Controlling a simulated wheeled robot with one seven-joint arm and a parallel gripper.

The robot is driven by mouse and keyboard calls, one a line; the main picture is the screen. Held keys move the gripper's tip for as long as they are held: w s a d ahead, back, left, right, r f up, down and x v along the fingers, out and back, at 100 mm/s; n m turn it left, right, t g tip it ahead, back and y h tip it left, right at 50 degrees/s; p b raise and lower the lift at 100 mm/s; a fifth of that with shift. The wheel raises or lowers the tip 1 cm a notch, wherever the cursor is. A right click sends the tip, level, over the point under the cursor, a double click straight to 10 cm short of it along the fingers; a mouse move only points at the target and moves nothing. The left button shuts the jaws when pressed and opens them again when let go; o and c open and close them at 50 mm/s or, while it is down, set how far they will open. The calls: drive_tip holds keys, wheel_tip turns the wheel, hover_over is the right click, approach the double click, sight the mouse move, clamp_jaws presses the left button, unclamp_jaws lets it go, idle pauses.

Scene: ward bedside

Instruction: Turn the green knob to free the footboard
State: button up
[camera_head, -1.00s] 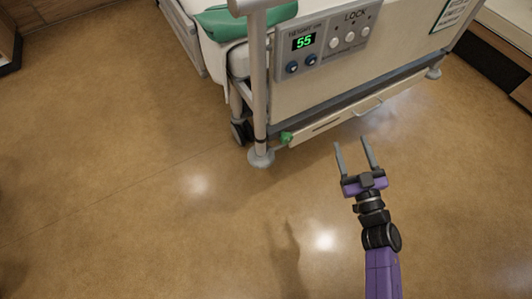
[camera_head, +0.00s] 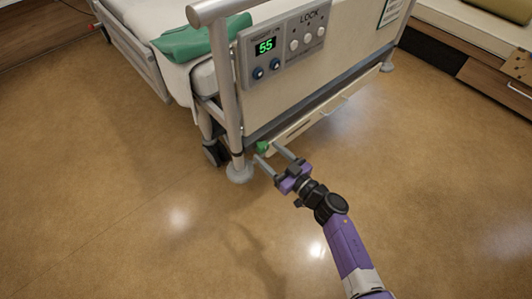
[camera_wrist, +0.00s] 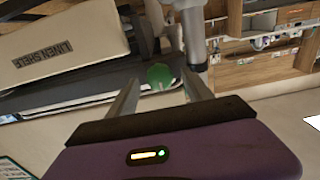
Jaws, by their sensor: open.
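The green knob (camera_head: 262,147) sits low at the left end of the bed's foot, beside the corner post. In the wrist view the knob (camera_wrist: 160,75) shows between my two fingers, near their tips. My gripper (camera_head: 267,152) is open, and its fingers point at the knob. The head view shows the fingertips close to it, one at each side. I cannot tell whether either finger touches it. The footboard (camera_head: 330,60) stands upright at the bed's end with a control panel (camera_head: 283,45) reading 55.
A grey corner post (camera_head: 222,90) with a round foot (camera_head: 239,172) stands just left of the knob. A shelf panel marked LINEN SHELF (camera_wrist: 60,48) shows in the wrist view. A wooden cabinet (camera_head: 490,80) is at the right. The floor in front is clear.

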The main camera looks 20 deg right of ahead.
drive_tip(key=shift+x, duration=0.9)
clamp_jaws()
